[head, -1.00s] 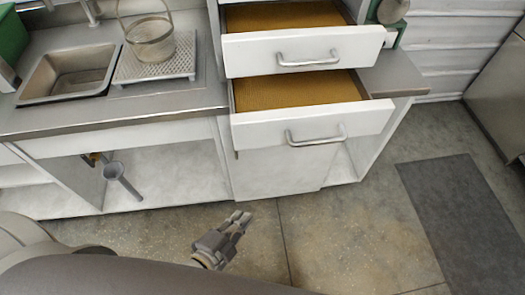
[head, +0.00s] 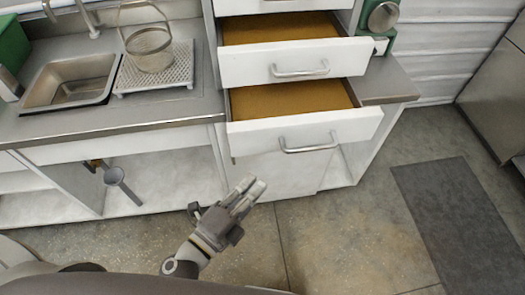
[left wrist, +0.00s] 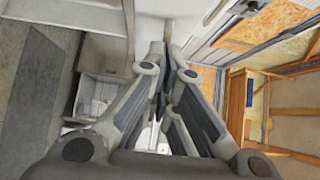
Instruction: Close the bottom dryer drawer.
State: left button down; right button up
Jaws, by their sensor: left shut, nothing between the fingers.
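The bottom dryer drawer (head: 350,126) is the lower of two pulled-out drawers in the head view. It has a white front, a bar handle (head: 310,146) and a tan inside floor (head: 290,99). It stands open. My left gripper (head: 252,190) is shut and empty, in front of the cabinet and below the left part of this drawer front in the picture. It looks apart from the drawer. The left wrist view shows its fingers (left wrist: 168,85) close together, with nothing clearly between them. My right gripper is not in view.
Another open drawer (head: 240,66) is directly above, its handle facing out. A counter (head: 110,129) with a sink (head: 72,80) and a basket (head: 150,50) is at left. A dark mat (head: 460,215) lies on the floor at right. The floor in front of the cabinet is clear.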

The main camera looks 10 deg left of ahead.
aim_at(275, 142)
pick_arm(q)
jog(key=shift+w+d+p, duration=0.2)
jog(key=shift+w+p, duration=0.3)
jog(key=shift+w, duration=0.9)
jog(key=shift+w+d+p, duration=0.15)
jog(key=shift+w+p, duration=0.35)
jog(key=shift+w, duration=0.9)
jog(key=shift+w+d+p, duration=0.2)
jog(key=shift+w+p, duration=0.3)
jog(key=shift+w, duration=0.9)
jog(key=shift+w, duration=0.1)
